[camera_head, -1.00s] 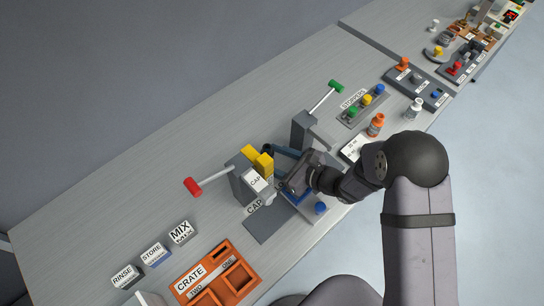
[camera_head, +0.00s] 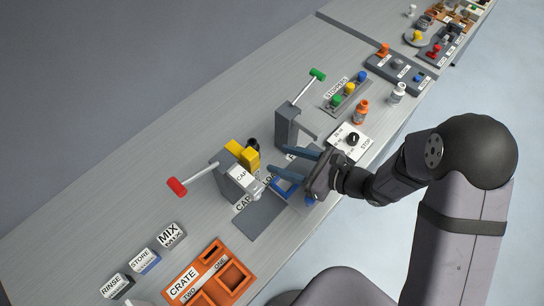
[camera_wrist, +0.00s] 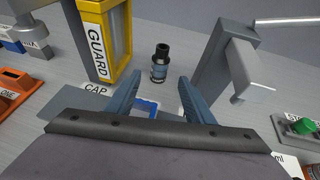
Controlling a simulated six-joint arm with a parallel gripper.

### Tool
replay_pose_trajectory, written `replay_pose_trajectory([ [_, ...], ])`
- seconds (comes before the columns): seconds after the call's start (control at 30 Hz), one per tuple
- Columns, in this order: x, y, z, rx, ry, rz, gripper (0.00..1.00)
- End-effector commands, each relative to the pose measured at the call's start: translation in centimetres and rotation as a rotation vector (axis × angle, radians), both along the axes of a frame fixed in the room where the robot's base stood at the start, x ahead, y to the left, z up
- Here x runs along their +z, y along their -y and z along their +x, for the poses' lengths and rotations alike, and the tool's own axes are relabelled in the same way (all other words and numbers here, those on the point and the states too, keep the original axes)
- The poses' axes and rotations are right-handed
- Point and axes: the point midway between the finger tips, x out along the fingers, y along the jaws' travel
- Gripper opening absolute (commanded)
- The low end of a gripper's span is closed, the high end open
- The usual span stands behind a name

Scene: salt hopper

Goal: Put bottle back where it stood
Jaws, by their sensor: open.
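A small black bottle (camera_wrist: 159,68) with a grey-blue label stands upright on the bench in the wrist view. Its dark top (camera_head: 253,145) shows behind the yellow guard in the head view. My gripper (camera_head: 277,160) is open and empty, its two blue fingers pointing towards the bottle. In the wrist view the bottle appears between and beyond the fingertips (camera_wrist: 160,80), apart from them. An orange bottle (camera_head: 361,112) and a white bottle (camera_head: 398,94) stand farther right. I cannot tell which bottle the task means.
The yellow guard (camera_wrist: 117,35) and the cap post (camera_head: 235,178) stand left of my fingers. A grey post with a green-handled lever (camera_head: 288,125) stands on the other side. A blue square frame (camera_wrist: 148,107) lies below the fingers. The orange crate (camera_head: 238,279) is at the front left.

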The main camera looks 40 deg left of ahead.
Motion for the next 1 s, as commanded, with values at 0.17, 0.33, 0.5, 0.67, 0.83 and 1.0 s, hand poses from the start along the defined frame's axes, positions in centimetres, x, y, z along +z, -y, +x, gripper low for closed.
replay_pose_trajectory([
  [0.17,0.6,1.6,0.3,-0.001,0.000,0.000,0.48],
  [0.33,0.9,2.1,0.3,0.000,0.000,0.000,0.48],
  [0.5,0.9,2.1,0.3,0.003,0.001,-0.001,0.48],
  [0.67,1.4,3.0,0.0,0.046,0.037,-0.013,0.48],
  [0.83,2.4,6.4,-1.2,0.190,0.154,-0.064,0.48],
  [1.0,2.8,12.7,-2.5,0.407,0.348,-0.173,0.48],
])
